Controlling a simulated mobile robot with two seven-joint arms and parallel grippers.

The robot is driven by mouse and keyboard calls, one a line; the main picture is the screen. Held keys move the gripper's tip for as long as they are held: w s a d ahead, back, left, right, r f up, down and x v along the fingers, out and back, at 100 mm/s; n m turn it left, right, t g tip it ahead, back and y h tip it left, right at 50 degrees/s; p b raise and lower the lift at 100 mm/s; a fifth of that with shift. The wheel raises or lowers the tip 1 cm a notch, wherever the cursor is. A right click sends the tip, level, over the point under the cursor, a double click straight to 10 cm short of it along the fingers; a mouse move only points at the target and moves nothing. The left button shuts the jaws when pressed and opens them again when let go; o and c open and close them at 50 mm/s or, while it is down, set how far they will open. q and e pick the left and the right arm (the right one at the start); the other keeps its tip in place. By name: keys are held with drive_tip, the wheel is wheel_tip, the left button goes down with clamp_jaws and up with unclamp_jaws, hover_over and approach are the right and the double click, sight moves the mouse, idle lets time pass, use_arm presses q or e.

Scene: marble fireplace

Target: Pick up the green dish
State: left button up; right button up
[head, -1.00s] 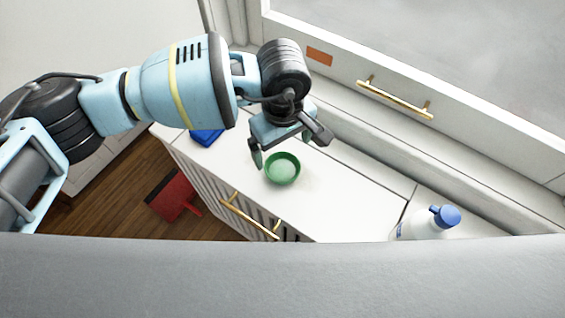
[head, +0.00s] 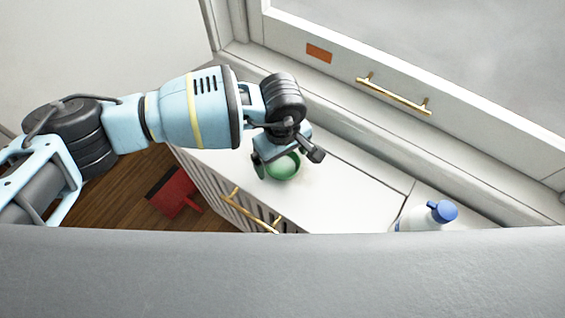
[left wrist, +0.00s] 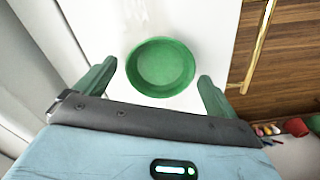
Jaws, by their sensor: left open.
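The green dish (head: 284,167) is a small round bowl on the white cabinet top. In the left wrist view the dish (left wrist: 161,67) lies just ahead of and between the two green fingertips, with a gap to each. My left gripper (head: 287,163) is open and points down over the dish, partly covering it in the head view; it also shows in the left wrist view (left wrist: 152,85). The gripper holds nothing. My right gripper is not in view.
A white bottle with a blue cap (head: 441,212) stands to the right on the white cabinet top (head: 345,195). Gold handles (head: 247,209) are on the cabinet front. A red object (head: 174,192) is on the wooden floor. A wall panel with a gold handle (head: 393,96) rises behind.

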use_arm(q)
drive_tip(key=shift+f, duration=0.55)
drive_tip(key=shift+c, duration=0.4)
drive_tip(key=c, duration=0.9)
drive_tip(key=shift+r, duration=0.1)
drive_tip(key=shift+r, duration=0.75)
drive_tip(key=shift+s+a+r, duration=0.1)
drive_tip(key=shift+s+r, duration=0.05)
drive_tip(key=shift+r, duration=0.35)
drive_tip(key=shift+s+a+r, duration=0.1)
drive_tip(key=shift+r, duration=0.4)
drive_tip(key=s+a, duration=0.2)
drive_tip(key=s, duration=0.2)
drive_tip(key=s+a+r, duration=0.1)
drive_tip(key=s+a, duration=0.1)
drive_tip(key=s, duration=0.3)
drive_tip(key=s+a+b, duration=0.1)
drive_tip(key=s+a, duration=0.1)
drive_tip(key=s, duration=0.3)
drive_tip(key=shift+s+r, duration=0.15)
drive_tip(key=shift+r, duration=0.05)
